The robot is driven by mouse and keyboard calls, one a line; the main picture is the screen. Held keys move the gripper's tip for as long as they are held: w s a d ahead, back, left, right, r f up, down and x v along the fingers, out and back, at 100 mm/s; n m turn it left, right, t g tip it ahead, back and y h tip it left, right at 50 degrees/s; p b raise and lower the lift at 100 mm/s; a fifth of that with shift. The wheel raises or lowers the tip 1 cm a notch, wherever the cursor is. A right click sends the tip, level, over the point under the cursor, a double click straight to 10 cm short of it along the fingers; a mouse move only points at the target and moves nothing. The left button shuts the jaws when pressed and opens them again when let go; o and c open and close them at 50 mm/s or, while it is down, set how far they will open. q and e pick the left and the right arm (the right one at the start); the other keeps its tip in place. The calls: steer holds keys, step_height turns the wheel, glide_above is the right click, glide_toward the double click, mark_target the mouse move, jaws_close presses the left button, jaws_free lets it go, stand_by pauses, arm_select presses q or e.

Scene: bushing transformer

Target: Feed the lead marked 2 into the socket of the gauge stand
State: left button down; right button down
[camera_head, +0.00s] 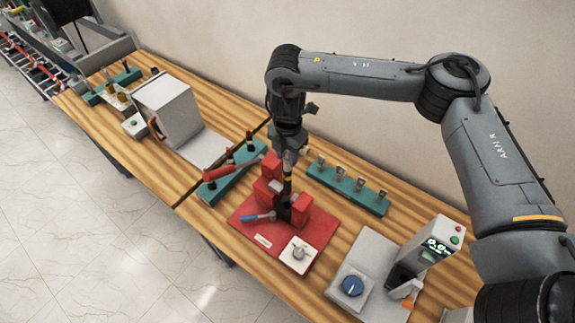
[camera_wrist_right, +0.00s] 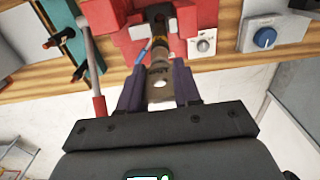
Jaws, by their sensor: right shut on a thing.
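My right gripper (camera_head: 290,158) points down over a red fixture (camera_head: 248,232) with red blocks, near the middle of the bench. In the right wrist view, the right gripper (camera_wrist_right: 158,92) has its two dark purple fingers shut on a grey-brown cylindrical lead (camera_wrist_right: 159,72). The lead's dark lower part has a yellow band (camera_head: 287,178) and reaches down between the red blocks; whether it is seated there is unclear. I cannot read a number on it. No part is clearly identifiable as the gauge stand's socket. My left gripper is not in view.
A teal rack (camera_head: 378,205) with several metal-topped pieces stands behind right. Another teal rack (camera_head: 213,190) stands left, with a red-handled tool (camera_head: 222,172) across it. A white unit (camera_head: 437,238) with green display and a blue knob (camera_head: 353,286) stand at right. A grey box (camera_head: 168,108) is left.

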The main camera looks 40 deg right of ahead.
step_height(320, 180, up, 11)
steer(key=shift+f+p, duration=0.1)
steer(key=shift+p, duration=0.45)
step_height(320, 180, up, 7)
steer(key=p, duration=0.7)
steer(key=shift+r, duration=0.2)
steer(key=shift+n, duration=0.4)
